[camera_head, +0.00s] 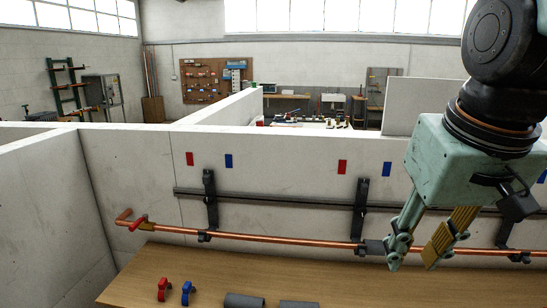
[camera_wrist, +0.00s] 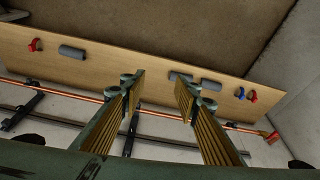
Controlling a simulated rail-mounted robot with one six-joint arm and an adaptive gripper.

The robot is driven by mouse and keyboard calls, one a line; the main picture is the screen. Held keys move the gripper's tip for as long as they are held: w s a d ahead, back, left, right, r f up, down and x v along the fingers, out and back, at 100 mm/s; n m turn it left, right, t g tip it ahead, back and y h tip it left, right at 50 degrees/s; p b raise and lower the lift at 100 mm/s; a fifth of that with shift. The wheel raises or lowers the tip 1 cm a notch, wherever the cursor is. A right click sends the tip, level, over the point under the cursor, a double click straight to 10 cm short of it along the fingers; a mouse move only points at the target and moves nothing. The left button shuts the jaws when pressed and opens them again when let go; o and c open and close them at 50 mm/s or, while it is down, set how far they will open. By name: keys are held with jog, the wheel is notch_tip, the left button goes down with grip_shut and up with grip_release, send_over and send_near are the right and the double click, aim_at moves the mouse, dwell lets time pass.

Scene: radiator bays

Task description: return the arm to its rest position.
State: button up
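My gripper (camera_head: 412,258) hangs at the right in the head view, fingers pointing down, in front of the wall and the copper pipe (camera_head: 280,240). In the wrist view my gripper (camera_wrist: 158,82) shows two ribbed fingers apart with nothing between them. It is open and empty. Part of the pipe and a bracket are hidden behind the fingers in the head view. My arm comes down from the upper right.
A wooden bench (camera_head: 210,274) below the pipe carries a red clip (camera_head: 163,289), a blue clip (camera_head: 187,292) and grey cylinders (camera_head: 244,300). Black brackets (camera_head: 360,208) and a dark rail (camera_head: 285,201) are on the wall. A red-handled valve (camera_head: 138,223) sits at the pipe's left end.

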jog(key=s+a+f+b, duration=0.2)
jog(key=s+f, duration=0.2)
jog(key=s, duration=0.8)
jog(key=shift+s, duration=0.2)
jog(key=shift+w, duration=0.1)
jog(key=shift+c, duration=0.5)
dwell(1.3)
